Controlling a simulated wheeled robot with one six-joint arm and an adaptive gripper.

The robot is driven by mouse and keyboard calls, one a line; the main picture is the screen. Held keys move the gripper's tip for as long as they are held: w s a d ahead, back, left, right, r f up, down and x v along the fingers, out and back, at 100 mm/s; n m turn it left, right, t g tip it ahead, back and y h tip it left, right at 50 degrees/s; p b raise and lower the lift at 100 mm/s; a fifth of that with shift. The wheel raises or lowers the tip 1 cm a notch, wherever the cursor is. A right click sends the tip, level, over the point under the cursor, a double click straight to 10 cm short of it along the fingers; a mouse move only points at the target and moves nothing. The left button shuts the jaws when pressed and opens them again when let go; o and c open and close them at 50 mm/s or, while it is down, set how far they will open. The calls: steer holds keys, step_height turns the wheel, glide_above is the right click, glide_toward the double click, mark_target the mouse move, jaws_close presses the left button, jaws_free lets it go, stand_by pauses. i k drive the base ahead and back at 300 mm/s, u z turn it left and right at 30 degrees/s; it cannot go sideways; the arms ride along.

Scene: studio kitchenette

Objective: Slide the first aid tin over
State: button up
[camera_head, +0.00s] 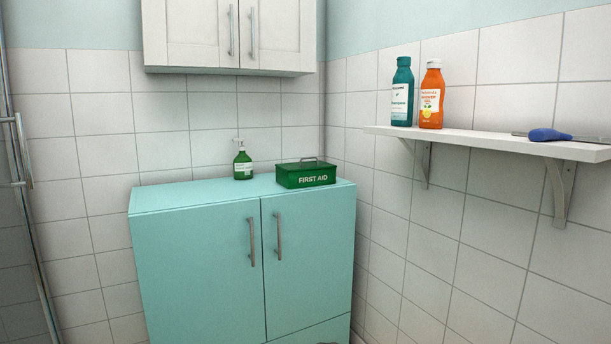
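The first aid tin (305,175) is a green box with white "FIRST AID" lettering and a handle on its lid. It sits upright on the right part of the turquoise cabinet's top (190,193), near the back right corner of the walls. Nothing touches it. My gripper is not clearly in view; only a small dark shape shows at the bottom edge, too little to identify.
A green pump bottle (243,163) stands left of the tin, apart from it. The cabinet top's left part is clear. A wall shelf (470,138) at right holds a teal bottle (402,95), an orange bottle (431,97) and a blue-handled tool (549,135). A white cupboard (190,35) hangs above.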

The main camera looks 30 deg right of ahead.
mark_target(312, 178)
steer(key=z, duration=0.15)
steer(key=i, duration=1.2)
steer(key=z, duration=0.5)
